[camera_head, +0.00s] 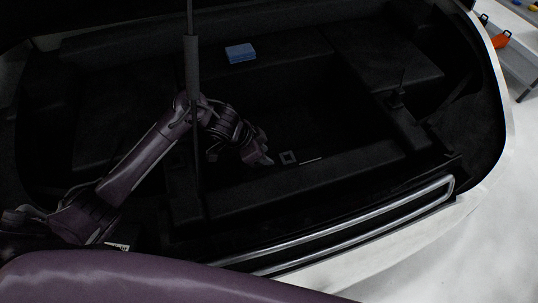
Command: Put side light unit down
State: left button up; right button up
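My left arm reaches from the left into the dark, open trunk of a white car. My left gripper (260,154) is low over the trunk's recessed floor, pointing down and right. The picture is too dark to show whether its fingers are apart or closed, or whether they hold anything. A small pale square piece (288,157) lies just right of the fingertips, with a thin light strip (312,160) beside it. I cannot tell whether either is part of the side light unit, which I cannot clearly make out. My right gripper is not in view.
A blue block (240,53) lies on the trunk's back ledge. A thin upright pole (191,60) stands in front of my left arm. A dark upright piece (397,97) is at the right. The bright-trimmed trunk sill (350,228) runs along the front. An orange object (501,40) is outside.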

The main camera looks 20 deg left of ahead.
pick_arm(q)
jog(key=p+v, duration=0.1)
jog(key=v, duration=0.7)
jog(key=shift+r, duration=0.15)
jog(key=shift+s+a, duration=0.1)
jog(key=shift+a, duration=0.05)
